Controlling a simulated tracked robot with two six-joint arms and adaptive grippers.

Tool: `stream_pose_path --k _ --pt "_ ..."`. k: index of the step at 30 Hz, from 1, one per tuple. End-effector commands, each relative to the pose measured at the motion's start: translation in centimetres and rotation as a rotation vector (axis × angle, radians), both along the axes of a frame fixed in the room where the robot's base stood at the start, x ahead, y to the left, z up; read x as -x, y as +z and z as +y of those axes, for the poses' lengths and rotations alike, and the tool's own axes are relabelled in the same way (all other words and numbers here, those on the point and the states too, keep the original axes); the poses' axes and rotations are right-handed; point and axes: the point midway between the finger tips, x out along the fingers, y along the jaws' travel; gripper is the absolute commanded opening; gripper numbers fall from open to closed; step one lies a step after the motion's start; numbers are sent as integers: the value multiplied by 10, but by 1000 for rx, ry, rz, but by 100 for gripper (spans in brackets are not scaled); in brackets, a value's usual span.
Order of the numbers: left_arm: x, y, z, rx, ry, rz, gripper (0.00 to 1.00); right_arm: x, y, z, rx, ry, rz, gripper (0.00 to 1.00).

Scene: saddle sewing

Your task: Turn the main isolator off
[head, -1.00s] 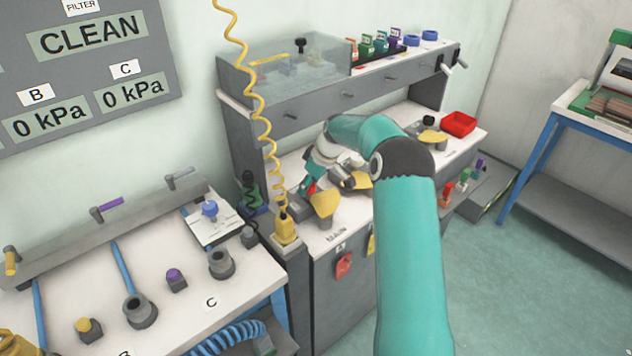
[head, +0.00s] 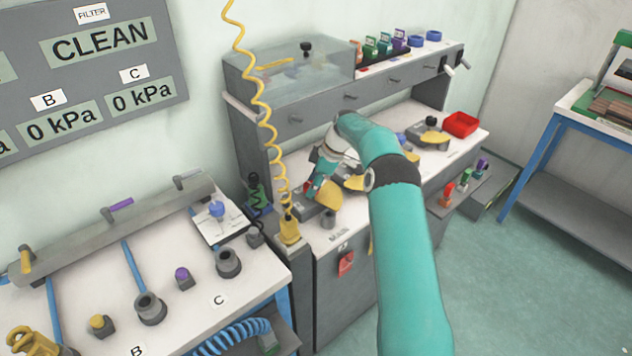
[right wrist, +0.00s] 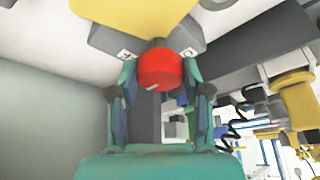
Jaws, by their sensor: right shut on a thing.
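The main isolator's red round knob (right wrist: 160,69) sits between the two fingers of my right gripper (right wrist: 161,95) in the right wrist view. The fingers are shut on its sides. A short white mark shows on the knob's near edge, and small white marks stand on the grey housing (right wrist: 107,40) beyond it. In the head view my right gripper (head: 314,186) is low over the left end of the grey bench, behind the MAIN label (head: 340,235). The knob is mostly hidden there by the gripper. My left gripper is out of view.
A yellow coiled hose (head: 268,125) hangs close to the left of my right gripper, above a yellow fitting (head: 289,231). A yellow part (head: 330,194) lies just right of the gripper. A raised shelf (head: 375,92) stands behind it. A red tray (head: 461,124) is at the bench's right end.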

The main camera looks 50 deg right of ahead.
Motion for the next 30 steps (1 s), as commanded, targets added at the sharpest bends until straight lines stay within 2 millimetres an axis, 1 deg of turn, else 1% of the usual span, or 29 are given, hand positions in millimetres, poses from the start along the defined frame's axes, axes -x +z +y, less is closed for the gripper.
stream_pose_path --k 1,7,8,12,23,26,30 --pt "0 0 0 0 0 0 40 4 -3 -2 1 5 11 0" --pt "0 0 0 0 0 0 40 4 -3 -1 1 5 11 0" --pt "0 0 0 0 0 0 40 4 -3 -1 1 5 11 49" --pt "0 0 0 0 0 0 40 2 -3 -1 2 4 10 73" --pt "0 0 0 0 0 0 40 1 1 0 3 3 3 73" --pt "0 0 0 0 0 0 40 2 8 -2 3 1 1 73" --pt "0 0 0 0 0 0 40 9 26 -7 4 1 2 73"
